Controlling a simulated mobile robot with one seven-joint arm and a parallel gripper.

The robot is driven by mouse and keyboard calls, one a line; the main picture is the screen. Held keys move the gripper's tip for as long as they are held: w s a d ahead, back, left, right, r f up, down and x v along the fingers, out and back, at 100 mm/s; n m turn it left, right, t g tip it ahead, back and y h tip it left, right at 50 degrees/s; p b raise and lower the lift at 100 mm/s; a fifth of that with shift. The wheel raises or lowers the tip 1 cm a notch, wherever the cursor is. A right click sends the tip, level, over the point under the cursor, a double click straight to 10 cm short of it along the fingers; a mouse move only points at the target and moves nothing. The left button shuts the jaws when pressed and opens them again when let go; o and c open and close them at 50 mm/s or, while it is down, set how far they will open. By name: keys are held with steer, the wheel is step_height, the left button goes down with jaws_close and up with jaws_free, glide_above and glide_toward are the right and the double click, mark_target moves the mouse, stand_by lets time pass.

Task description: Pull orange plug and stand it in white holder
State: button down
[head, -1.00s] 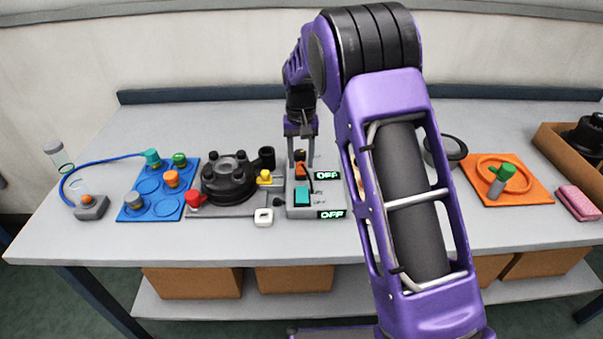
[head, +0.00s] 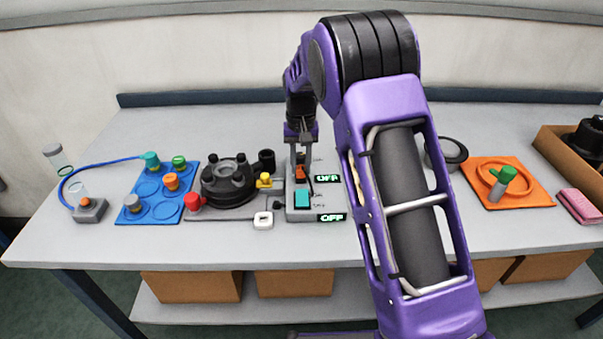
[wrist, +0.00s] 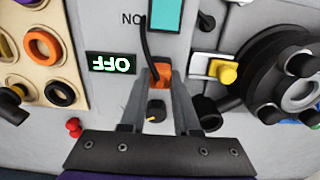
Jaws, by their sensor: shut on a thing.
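The orange plug (head: 301,173) is at the grey control box (head: 300,214), with a black cable running from it. In the wrist view, the orange plug (wrist: 161,76) sits between the fingertips of my gripper (wrist: 161,84). My gripper (head: 301,162) is shut on it from above. How far the plug sits in its socket is hidden by the fingers. The white holder (head: 263,219) is a small square block with an opening, just left of the box on the table. It is apart from my gripper.
A teal switch (head: 302,199) and two displays reading OFF are on the box. A black round vessel (head: 228,181) with red and yellow valves stands left, beside a blue tray (head: 158,192). An orange mat (head: 510,197) with a green-topped piece lies right.

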mark_target(301, 168)
steer(key=shift+r+p, duration=1.35)
steer(key=shift+r, duration=1.15)
steer(key=s+a+b, duration=0.2)
steer(key=s+a, duration=0.7)
steer(key=s, duration=0.2)
steer(key=shift+s+a, duration=0.25)
steer(key=shift+s, duration=0.1)
steer(key=shift+f, duration=0.1)
steer(key=shift+f+b, duration=1.9)
steer(key=shift+f, duration=1.35)
steer(key=shift+f, duration=0.1)
steer(key=shift+f+b, duration=0.5)
steer(key=shift+f, duration=0.45)
